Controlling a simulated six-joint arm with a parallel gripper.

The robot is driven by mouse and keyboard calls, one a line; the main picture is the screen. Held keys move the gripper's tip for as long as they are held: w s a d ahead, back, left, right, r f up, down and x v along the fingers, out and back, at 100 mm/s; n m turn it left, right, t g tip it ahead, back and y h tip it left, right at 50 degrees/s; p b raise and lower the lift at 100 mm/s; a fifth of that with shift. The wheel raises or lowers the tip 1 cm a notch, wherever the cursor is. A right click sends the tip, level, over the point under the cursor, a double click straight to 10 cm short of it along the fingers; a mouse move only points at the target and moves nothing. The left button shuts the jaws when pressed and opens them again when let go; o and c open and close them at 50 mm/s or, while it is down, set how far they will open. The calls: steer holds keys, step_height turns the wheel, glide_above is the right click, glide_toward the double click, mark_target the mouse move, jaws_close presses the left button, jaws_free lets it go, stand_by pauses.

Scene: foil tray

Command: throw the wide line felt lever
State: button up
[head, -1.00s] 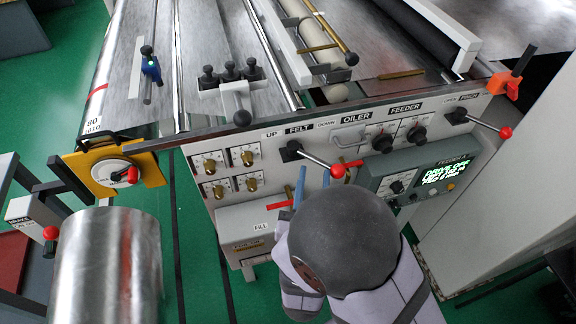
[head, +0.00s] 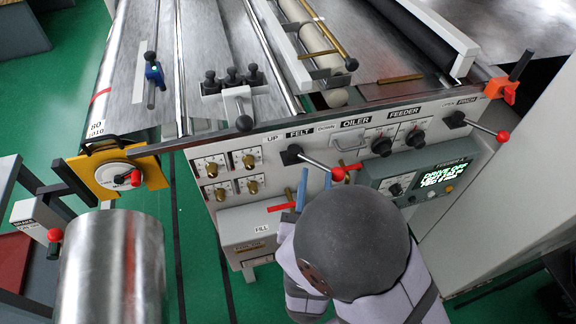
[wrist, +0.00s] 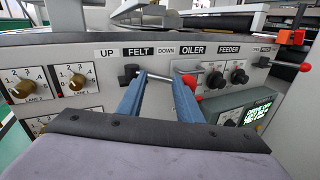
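The felt lever has a black hub (head: 291,155) on the grey panel under the UP, FELT and DOWN labels. Its metal rod slants right and down to a red ball (head: 338,174), on the DOWN side. In the wrist view the hub (wrist: 128,73) is left of my fingers, and the red ball (wrist: 190,80) shows by the right fingertip. My gripper (head: 314,180) has two blue fingers, apart and empty, just below the rod. In the wrist view my gripper (wrist: 160,76) frames the rod between its fingertips; I cannot tell whether they touch it.
Oiler and feeder knobs (head: 382,145) lie right of the lever, above a display box (head: 440,178). Lane knobs (head: 212,168) lie left. A separate pinch lever (head: 478,126) with a red ball is at far right. A red tab (head: 282,207) is below.

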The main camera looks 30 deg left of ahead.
step_height(320, 180, up, 9)
steer(key=p, duration=0.4)
steer(key=shift+w+f, duration=0.2)
steer(key=shift+a, duration=0.15)
